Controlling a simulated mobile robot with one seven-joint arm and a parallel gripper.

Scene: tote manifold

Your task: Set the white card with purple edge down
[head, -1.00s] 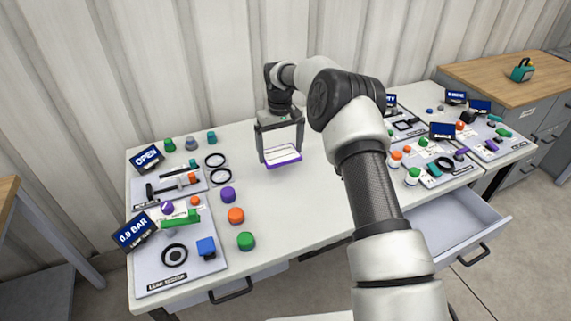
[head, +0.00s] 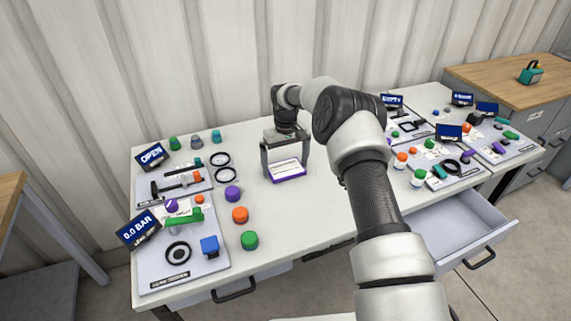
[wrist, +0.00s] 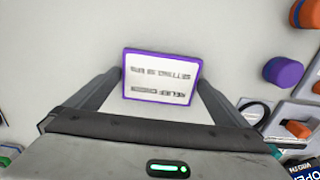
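The white card with purple edge (head: 287,168) is between the two fingers of my gripper (head: 286,173), low over the bare middle of the white table. In the wrist view the card (wrist: 160,82) shows its printed white face and purple border. The fingers of my gripper (wrist: 159,77) meet its left and right edges, so the gripper is shut on it. Whether the card's lower edge touches the tabletop I cannot tell.
Purple (head: 232,193), orange (head: 240,214) and green (head: 249,240) caps stand left of the card. Two black rings (head: 222,167) lie beyond them beside the left panels. More panels with parts (head: 430,160) fill the right side. A drawer (head: 455,232) hangs open below.

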